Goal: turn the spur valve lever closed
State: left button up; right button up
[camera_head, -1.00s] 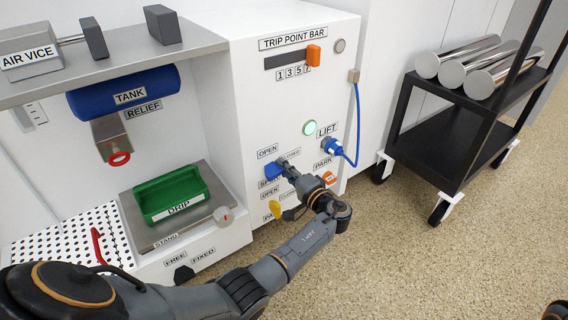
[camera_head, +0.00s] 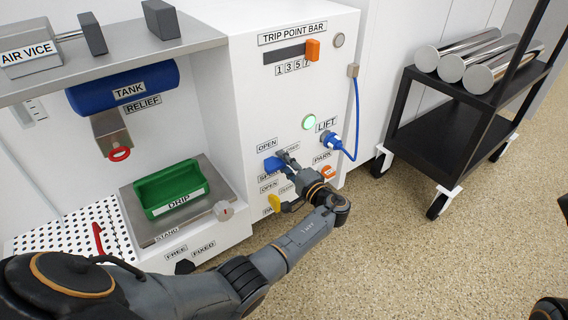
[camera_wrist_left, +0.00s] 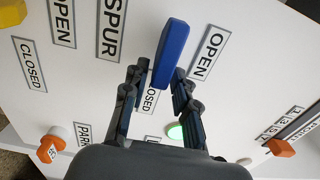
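The spur valve lever (camera_head: 272,164) is a blue bar on the white cabinet front, beside the SPUR label, with an OPEN label above it and a CLOSED label to its right. In the left wrist view the blue lever (camera_wrist_left: 172,48) stands between the fingertips of my left gripper (camera_wrist_left: 158,80). The fingers are apart, one on each side of the lever's near end. I cannot tell whether either finger touches it. In the head view my left gripper (camera_head: 288,163) is at the lever's right side and partly hides the CLOSED label. My right gripper is not in view.
A yellow lever (camera_head: 274,202) and an orange PARK knob (camera_head: 328,172) sit close below and right of my gripper. A blue LIFT plug (camera_head: 332,142) with its cable is to the right. A green DRIP tray (camera_head: 171,190) stands left. A black cart (camera_head: 440,140) is farther right.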

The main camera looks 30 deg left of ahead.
pick_arm(q)
jog(key=shift+s+d+f, duration=0.1)
jog(key=shift+f, duration=0.05)
jog(key=shift+s+d, duration=0.1)
jog(key=shift+d, duration=0.2)
jog(key=v, duration=1.1)
jog(key=shift+d, duration=0.15)
